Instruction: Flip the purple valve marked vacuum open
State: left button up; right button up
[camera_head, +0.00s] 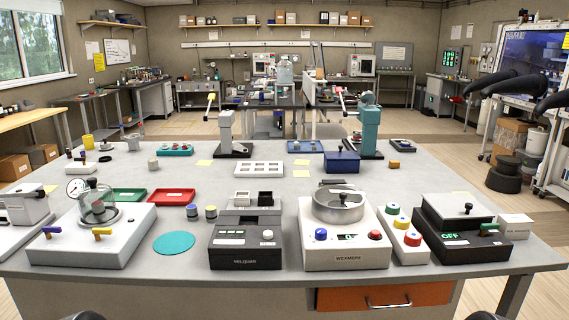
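The purple valve (52,232) is a small lever handle on the sloped front of a pale grey vacuum unit (125,250) at the front left of the table. It lies roughly level, across the front face. A yellow lever valve (102,232) sits just right of it on the same face. A glass dome (97,203) and a round dial gauge (76,188) stand on top of the unit. Any marking by the purple valve is too small to read. Neither gripper shows; only dark rounded tips, likely parts of my arms, show at the bottom edge.
A teal disc (174,243) lies right of the vacuum unit, with a black Velquor box (246,245) beyond it. Another grey device (22,206) stands close on the left. Red (172,197) and green (127,195) trays lie behind. The table's front edge (180,272) is near the unit.

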aim_at(47, 230)
jog(key=u, duration=1.35)
jog(key=i+j, duration=0.35)
jog(key=j, duration=0.15)
jog(key=i+j, duration=0.4)
jog(key=z, duration=0.45)
jog(key=j+z, duration=0.15)
jog(key=z, duration=0.75)
